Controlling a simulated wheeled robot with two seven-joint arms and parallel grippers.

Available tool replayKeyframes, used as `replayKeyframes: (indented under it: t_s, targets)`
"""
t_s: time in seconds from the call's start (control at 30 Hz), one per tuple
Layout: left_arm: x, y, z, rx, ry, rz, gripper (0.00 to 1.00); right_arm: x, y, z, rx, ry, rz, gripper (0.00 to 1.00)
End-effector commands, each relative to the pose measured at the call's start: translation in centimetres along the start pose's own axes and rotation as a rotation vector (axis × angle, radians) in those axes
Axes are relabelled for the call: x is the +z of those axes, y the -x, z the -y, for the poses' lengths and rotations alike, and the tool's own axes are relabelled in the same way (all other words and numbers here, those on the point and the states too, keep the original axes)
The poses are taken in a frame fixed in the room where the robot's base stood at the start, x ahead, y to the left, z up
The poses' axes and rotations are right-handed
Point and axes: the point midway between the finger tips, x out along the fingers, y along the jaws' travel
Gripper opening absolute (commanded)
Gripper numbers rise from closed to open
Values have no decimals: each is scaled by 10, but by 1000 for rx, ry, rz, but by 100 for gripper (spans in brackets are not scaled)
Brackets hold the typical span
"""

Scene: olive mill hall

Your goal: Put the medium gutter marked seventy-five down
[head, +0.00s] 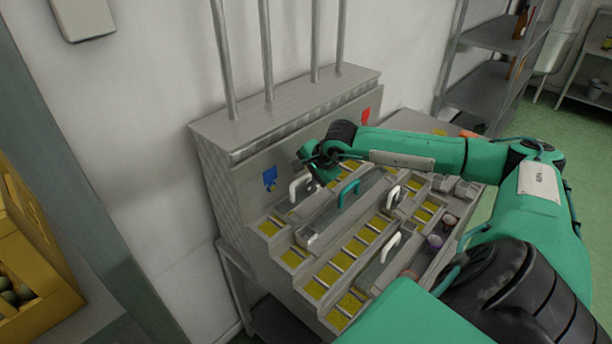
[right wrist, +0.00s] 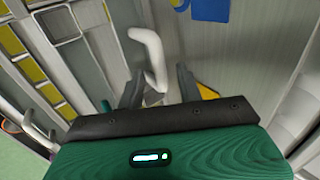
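A stepped grey metal stand (head: 285,120) bears yellow-filled slots and several long grey gutters with loop handles. One white handle (head: 298,189) stands at the upper left, beside a blue tag (head: 269,179). A teal handle (head: 347,192) and another white handle (head: 391,245) sit further right and lower. No mark of seventy-five is legible, so I cannot tell which gutter is it. My right gripper (head: 308,168) is over the upper-left white handle. In the right wrist view its open fingers (right wrist: 158,88) stand either side of a white handle (right wrist: 150,55), with a gap visible. My left gripper is not in view.
Vertical metal pipes (head: 268,50) rise from the stand's back ledge. A red tag (head: 365,116) is on its back wall. A yellow crate (head: 35,260) is at the left. Metal shelves (head: 490,80) stand at the back right. Small round containers (head: 434,241) sit at the stand's right.

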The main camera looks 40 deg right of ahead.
Motion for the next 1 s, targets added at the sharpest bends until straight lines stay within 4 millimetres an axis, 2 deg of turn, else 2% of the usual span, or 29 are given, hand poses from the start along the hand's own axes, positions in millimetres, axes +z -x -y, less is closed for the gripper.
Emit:
replayKeyframes:
  t_s: [0.37, 0.47, 1.0]
  targets:
    - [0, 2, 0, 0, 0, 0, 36, -1, 4, 1, 0, 1, -1, 36]
    - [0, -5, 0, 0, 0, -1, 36, -2, 15, 0, -2, 1, -3, 36]
    - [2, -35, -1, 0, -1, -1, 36, -1, 100, 0, -1, 1, -4, 36]
